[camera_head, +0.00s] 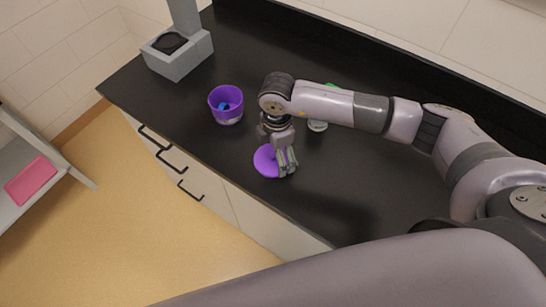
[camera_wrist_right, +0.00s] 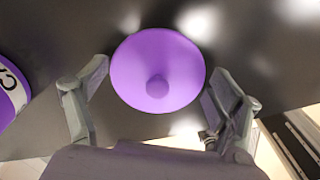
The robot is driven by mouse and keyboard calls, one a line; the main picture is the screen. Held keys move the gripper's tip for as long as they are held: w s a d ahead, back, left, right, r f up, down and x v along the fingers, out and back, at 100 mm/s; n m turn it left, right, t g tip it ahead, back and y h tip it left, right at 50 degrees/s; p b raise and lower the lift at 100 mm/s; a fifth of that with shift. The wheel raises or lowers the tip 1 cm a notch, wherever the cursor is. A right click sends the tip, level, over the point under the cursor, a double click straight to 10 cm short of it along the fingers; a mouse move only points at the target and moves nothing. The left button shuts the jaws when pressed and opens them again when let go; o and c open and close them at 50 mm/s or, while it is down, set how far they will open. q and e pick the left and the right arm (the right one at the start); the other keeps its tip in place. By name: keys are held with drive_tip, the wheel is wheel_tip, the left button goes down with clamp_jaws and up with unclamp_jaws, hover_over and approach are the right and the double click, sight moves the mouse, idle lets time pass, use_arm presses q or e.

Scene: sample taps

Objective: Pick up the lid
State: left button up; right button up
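The lid is a round purple disc with a small knob in its middle. In the head view the lid (camera_head: 265,163) lies on the black counter, partly hidden by my right gripper (camera_head: 286,165), which is just above it. My left gripper is not in view.
A purple cup (camera_head: 226,103) with something blue inside stands on the counter (camera_head: 235,50) left of my right arm. A grey device (camera_head: 178,55) stands at the far left. A small green and white thing (camera_head: 318,125) is partly behind my arm. A pink item (camera_head: 31,180) lies on a side shelf.

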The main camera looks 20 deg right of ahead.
drive_tip(key=shift+s, duration=0.15)
drive_tip(key=c, duration=1.7)
drive_tip(key=shift+f, duration=0.15)
drive_tip(key=shift+c, duration=0.4)
